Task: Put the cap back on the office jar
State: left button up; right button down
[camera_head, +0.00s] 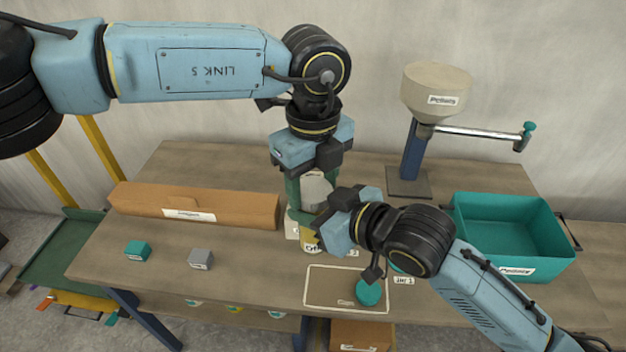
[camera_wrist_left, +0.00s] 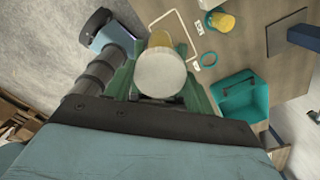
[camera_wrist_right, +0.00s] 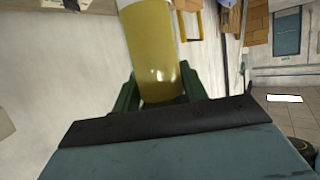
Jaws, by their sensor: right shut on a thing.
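The office jar (camera_head: 309,241), with yellow contents, stands upright over the table, partly hidden by my grippers. My right gripper (camera_head: 338,228) is shut on its side. The right wrist view shows the yellow body (camera_wrist_right: 155,55) between the green fingers. My left gripper (camera_head: 312,195) points down from above, its green fingers either side of a white round cap (camera_head: 316,190). The left wrist view shows the cap's top (camera_wrist_left: 160,73) between the fingers. I cannot tell if the fingers press on it, or if the cap touches the jar's rim.
A brown box (camera_head: 195,204) lies at the back left. Teal (camera_head: 138,250) and grey (camera_head: 200,259) blocks sit in front. A teal bin (camera_head: 508,228) and pellet hopper (camera_head: 436,90) are right. The front left table is mostly clear.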

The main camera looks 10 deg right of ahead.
pick_arm(q)
jog(key=c, duration=0.5)
jog(key=o, duration=1.1)
jog(key=shift+r, duration=0.1)
jog(key=shift+r, duration=2.2)
jog(key=o, duration=0.6)
jog(key=shift+c, duration=0.2)
notch_tip(320, 180, up, 12)
